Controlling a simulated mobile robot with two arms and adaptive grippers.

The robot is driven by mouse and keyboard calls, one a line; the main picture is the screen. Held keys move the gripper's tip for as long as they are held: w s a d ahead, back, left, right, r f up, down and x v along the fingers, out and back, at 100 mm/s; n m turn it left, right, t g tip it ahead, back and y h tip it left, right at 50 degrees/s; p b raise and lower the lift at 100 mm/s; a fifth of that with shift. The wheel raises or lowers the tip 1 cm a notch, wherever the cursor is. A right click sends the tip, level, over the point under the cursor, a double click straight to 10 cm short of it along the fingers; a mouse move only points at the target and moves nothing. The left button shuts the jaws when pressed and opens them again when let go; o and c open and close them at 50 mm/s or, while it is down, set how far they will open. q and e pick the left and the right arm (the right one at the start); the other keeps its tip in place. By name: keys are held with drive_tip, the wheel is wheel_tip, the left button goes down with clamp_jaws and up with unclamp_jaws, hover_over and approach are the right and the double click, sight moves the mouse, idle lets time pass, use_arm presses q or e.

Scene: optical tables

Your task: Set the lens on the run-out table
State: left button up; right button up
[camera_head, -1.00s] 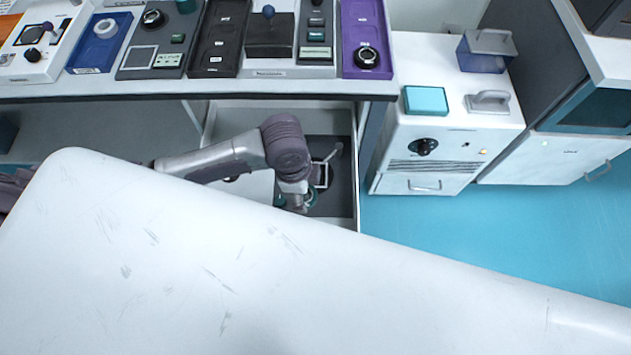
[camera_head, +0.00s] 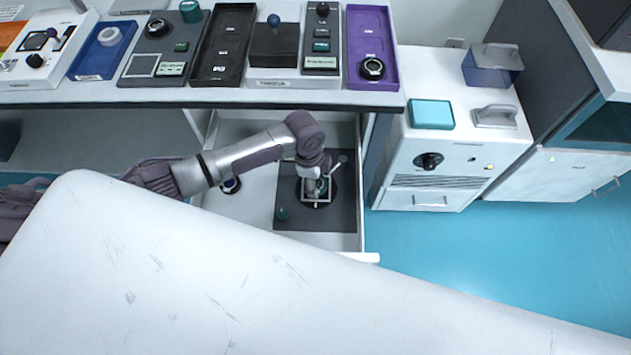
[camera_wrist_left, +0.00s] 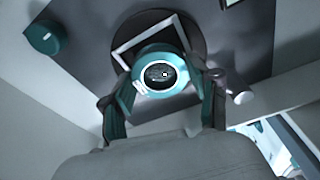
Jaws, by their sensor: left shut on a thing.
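The lens, a teal ring with dark glass (camera_wrist_left: 161,75), is between the fingers of my left gripper (camera_wrist_left: 160,95), which is shut on it. In the head view my left gripper (camera_head: 314,188) reaches down over the run-out table, a dark round disc (camera_head: 331,200) with a pale square frame, on a grey plate in the open drawer. The disc also shows in the left wrist view (camera_wrist_left: 190,30). The lens overlaps the frame there; I cannot tell whether it touches. My right gripper is in neither view.
The grey plate (camera_head: 290,222) has a green knob (camera_head: 282,214) and a pale-tipped lever (camera_head: 342,159). A dark round item with blue (camera_head: 231,186) lies left of the plate. The drawer's right wall (camera_head: 359,200) is close. A bench top with several devices overhangs the drawer's back (camera_head: 240,104).

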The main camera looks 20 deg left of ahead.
use_arm(q)
drive_tip(key=shift+f, duration=0.45)
drive_tip(key=shift+f, duration=0.1)
drive_tip(key=o, duration=1.2)
drive_tip(key=shift+r, duration=0.2)
drive_tip(key=r, duration=0.4)
drive_tip(key=a+r+p, duration=0.1)
drive_tip(key=r, duration=0.6)
drive_tip(key=shift+a+r+p, duration=0.2)
drive_tip(key=shift+r+p, duration=0.15)
drive_tip(key=shift+r, duration=0.05)
drive_tip(key=shift+s+f, duration=0.1)
drive_tip(key=shift+s, duration=0.05)
